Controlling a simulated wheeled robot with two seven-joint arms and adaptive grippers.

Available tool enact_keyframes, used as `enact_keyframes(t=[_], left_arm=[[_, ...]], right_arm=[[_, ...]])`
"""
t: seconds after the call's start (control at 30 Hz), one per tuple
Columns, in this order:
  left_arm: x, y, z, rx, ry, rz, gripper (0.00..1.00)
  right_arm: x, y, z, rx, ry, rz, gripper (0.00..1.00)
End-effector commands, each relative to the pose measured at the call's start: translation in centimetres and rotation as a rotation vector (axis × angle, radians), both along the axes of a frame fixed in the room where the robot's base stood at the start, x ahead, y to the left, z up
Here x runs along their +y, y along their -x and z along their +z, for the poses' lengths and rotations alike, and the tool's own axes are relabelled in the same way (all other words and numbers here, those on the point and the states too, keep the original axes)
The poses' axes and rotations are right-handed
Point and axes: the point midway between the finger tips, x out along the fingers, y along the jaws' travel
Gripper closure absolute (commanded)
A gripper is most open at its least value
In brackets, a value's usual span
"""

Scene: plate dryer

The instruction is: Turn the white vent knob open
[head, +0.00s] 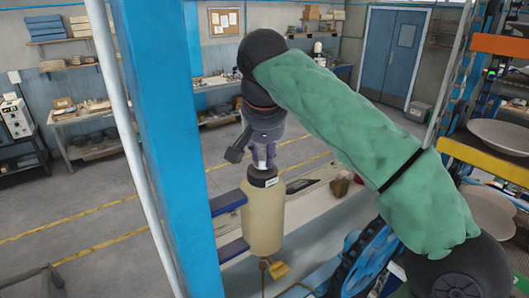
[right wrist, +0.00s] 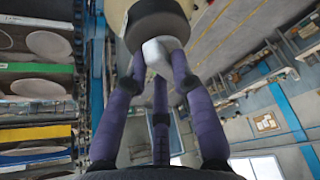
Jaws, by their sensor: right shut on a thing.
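The white vent knob (right wrist: 156,53) shows in the right wrist view, between the purple fingers of my right gripper (right wrist: 158,62). The fingers are shut on it. The knob sits against a black cap (right wrist: 158,20), which also shows in the head view (head: 262,178) on top of a tan cylinder (head: 262,220). In the head view my right gripper (head: 262,158) points down onto the cap, and its fingers mostly hide the knob. How far the knob is turned cannot be told. My left gripper is not in view.
A blue post (head: 170,140) stands left of the cylinder, with blue brackets (head: 229,202) beside it. Racks with plates (head: 498,135) stand at the right. A yellow handle (head: 278,269) is below the cylinder. Benches and shelves line the far walls.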

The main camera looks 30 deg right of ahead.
Motion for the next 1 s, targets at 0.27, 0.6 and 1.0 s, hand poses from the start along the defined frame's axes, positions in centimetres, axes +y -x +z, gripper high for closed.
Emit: enact_keyframes(t=[0.27,0.6,1.0], left_arm=[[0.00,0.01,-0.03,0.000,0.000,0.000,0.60],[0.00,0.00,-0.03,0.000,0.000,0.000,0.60],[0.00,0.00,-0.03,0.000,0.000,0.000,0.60]], right_arm=[[-0.21,-0.09,-0.25,0.004,0.002,0.145,1.00],[-0.42,-0.23,-0.28,0.005,0.003,0.409,1.00],[-0.44,-0.36,-0.35,0.007,0.002,0.607,1.00]])
